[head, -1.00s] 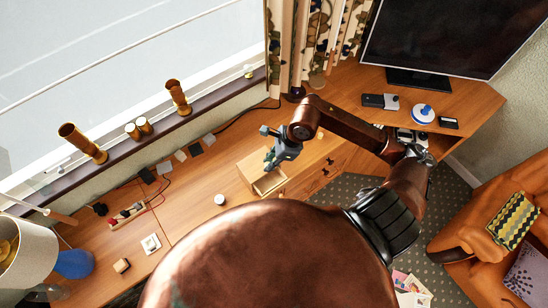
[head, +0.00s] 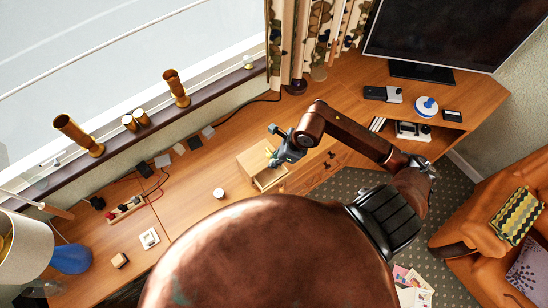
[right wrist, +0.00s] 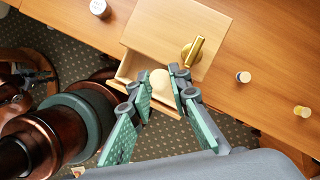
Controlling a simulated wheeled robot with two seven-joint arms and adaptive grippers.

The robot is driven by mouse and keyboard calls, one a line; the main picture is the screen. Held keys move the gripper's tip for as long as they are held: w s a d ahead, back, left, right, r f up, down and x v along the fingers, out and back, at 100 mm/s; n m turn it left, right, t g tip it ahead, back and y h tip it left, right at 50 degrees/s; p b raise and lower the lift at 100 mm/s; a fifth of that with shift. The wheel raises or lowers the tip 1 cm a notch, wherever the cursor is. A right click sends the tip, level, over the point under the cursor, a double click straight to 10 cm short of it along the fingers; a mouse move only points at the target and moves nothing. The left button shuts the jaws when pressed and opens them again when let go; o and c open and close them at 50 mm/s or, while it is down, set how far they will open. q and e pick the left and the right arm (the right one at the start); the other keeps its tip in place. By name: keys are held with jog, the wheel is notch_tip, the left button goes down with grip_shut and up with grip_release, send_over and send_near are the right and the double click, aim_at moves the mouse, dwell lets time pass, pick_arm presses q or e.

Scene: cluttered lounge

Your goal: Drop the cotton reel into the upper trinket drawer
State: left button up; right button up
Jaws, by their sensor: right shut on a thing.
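The trinket box (head: 252,162) is a pale wooden cabinet on the desk, and it also shows in the right wrist view (right wrist: 150,32). Its upper drawer (head: 270,180) is pulled out; the open drawer (right wrist: 126,70) faces the lower left in the wrist view. My right gripper (head: 277,155) is over the box and drawer. In the wrist view its fingers (right wrist: 160,76) are shut on a pale round thing, the cotton reel (right wrist: 160,82), seen over the drawer opening. The fingers hide part of the drawer. My left gripper is not in view.
A brass ornament (right wrist: 194,50) is by the box top, close to a fingertip. A white pot (head: 219,193) stands left of the box. A lamp (head: 22,248) is at far left and a television (head: 440,35) at upper right.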

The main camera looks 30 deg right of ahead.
jog(key=o, duration=0.9)
jog(key=v, duration=1.2)
